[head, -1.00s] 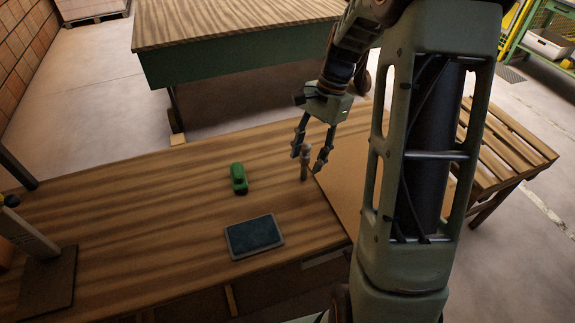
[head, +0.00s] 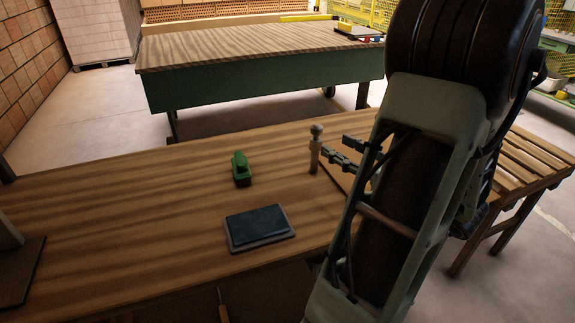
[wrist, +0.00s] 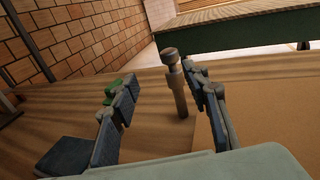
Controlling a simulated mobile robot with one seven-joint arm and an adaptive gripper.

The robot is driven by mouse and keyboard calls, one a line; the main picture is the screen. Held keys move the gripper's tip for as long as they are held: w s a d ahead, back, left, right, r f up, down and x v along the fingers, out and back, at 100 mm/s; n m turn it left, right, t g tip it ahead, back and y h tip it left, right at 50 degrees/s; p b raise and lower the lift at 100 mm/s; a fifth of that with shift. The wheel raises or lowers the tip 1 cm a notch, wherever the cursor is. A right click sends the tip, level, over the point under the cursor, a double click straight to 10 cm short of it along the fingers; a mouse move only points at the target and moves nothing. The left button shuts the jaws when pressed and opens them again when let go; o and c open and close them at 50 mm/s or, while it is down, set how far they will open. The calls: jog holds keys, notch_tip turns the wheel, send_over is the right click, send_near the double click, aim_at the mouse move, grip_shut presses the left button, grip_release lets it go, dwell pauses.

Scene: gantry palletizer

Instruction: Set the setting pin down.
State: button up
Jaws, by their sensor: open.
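The setting pin (head: 315,150) is a grey-brown upright peg with a round knob on top. It appears to stand on the wooden table near the edge of the tan board. My gripper (head: 343,152) is beside it on the right, low over the table, with its fingers pointing towards the pin. In the wrist view the fingers of my gripper (wrist: 160,79) are spread wide. There the pin (wrist: 177,85) shows between them, close to the right finger; I cannot tell whether they touch.
The wooden table (head: 130,220) holds a small green object (head: 241,169) and a dark flat pad (head: 259,226) left of the pin. A tan board (wrist: 270,135) lies to the right. A second bench (head: 260,80) stands behind. Free tabletop lies left of the green object.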

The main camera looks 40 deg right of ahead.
aim_at(321, 129)
jog(key=shift+m+h, duration=0.4)
jog(key=shift+h, duration=0.2)
jog(key=w, duration=0.2)
jog(key=w+d, duration=0.1)
jog(key=w, duration=0.1)
jog(key=shift+w+d+b, duration=0.15)
jog(key=shift+w+b, duration=0.1)
jog(key=shift+b, duration=0.15)
jog(key=shift+w+r+b, duration=0.15)
jog(key=shift+w+b, duration=0.2)
jog(key=shift+w, duration=1.05)
jog(key=shift+w+r+b, duration=0.1)
jog(key=shift+w+b, duration=0.25)
jog(key=shift+w, duration=1)
jog(key=shift+c, duration=0.3)
grip_shut()
